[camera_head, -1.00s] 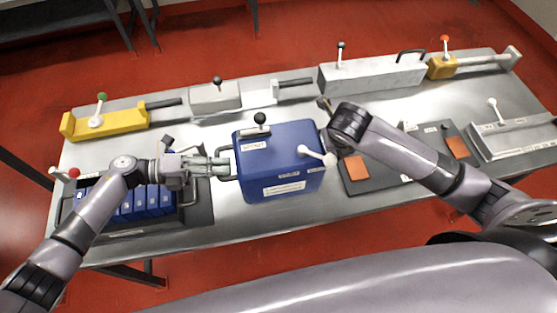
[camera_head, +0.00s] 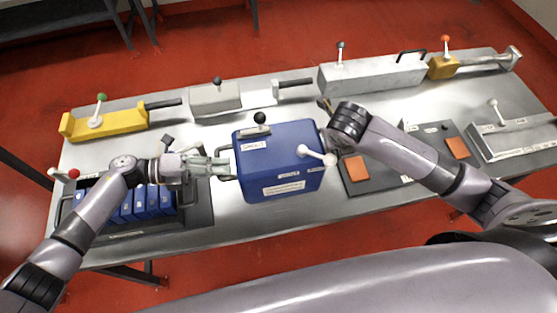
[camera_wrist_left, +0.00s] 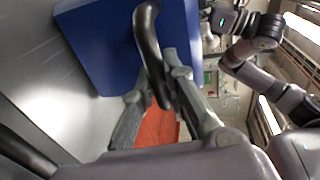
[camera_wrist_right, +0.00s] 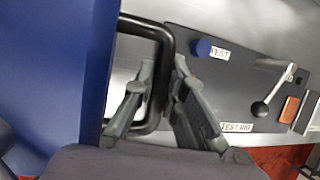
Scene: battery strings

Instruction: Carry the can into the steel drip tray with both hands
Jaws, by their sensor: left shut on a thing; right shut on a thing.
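The can is a blue box (camera_head: 285,178) with dark side handles and levers on top, at the middle of the steel table. My left gripper (camera_head: 225,167) is shut on its left handle; in the left wrist view the fingers (camera_wrist_left: 160,95) close around the dark bar (camera_wrist_left: 147,35). My right gripper (camera_wrist_right: 160,95) is shut on the black right handle (camera_wrist_right: 145,27), beside the blue wall (camera_wrist_right: 60,70). In the head view my right wrist hides those fingers. I cannot tell whether the can touches the table, nor which thing is the steel drip tray.
A dark tray with blue cells (camera_head: 140,203) lies at left. A dark board with orange pads (camera_head: 357,168) lies right of the can, then a grey steel unit with a white lever (camera_head: 515,138). Yellow (camera_head: 100,124) and grey (camera_head: 370,75) lever units line the back.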

